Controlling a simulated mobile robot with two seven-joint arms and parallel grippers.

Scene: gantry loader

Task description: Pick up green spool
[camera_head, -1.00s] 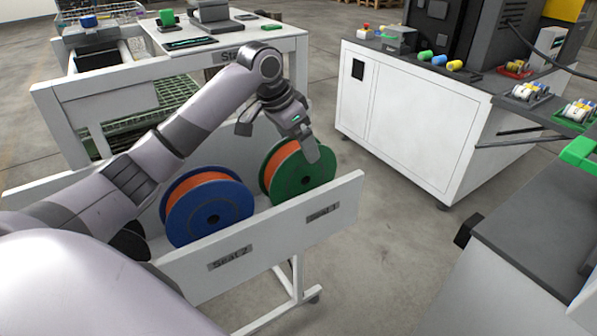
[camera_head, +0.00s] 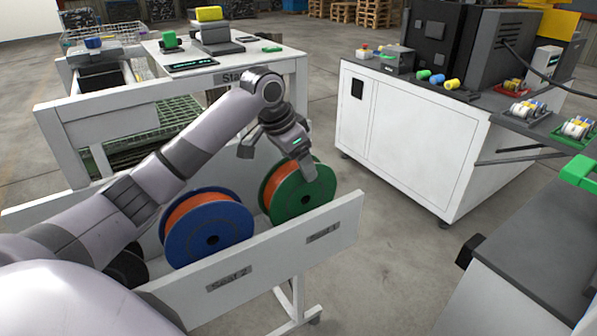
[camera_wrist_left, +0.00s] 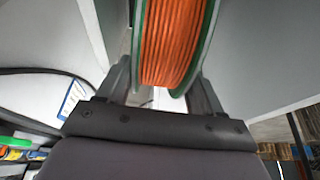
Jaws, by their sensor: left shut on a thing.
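The green spool (camera_head: 303,197), wound with orange material, stands upright at the Seat 1 end of the white rack (camera_head: 342,217). My left gripper (camera_head: 283,165) reaches it from above, with one finger over the green outer flange. In the left wrist view the spool's orange winding (camera_wrist_left: 172,40) and green rims sit between the two fingers of my left gripper (camera_wrist_left: 160,85), which is shut on it. The spool's lower edge is hidden behind the rack's front board. My right gripper is not in view.
A blue spool (camera_head: 208,232) with orange winding stands in Seat 2, left of the green one. A white table (camera_head: 170,85) stands behind the rack. A white cabinet (camera_head: 405,135) with machines stands to the right, with clear floor between.

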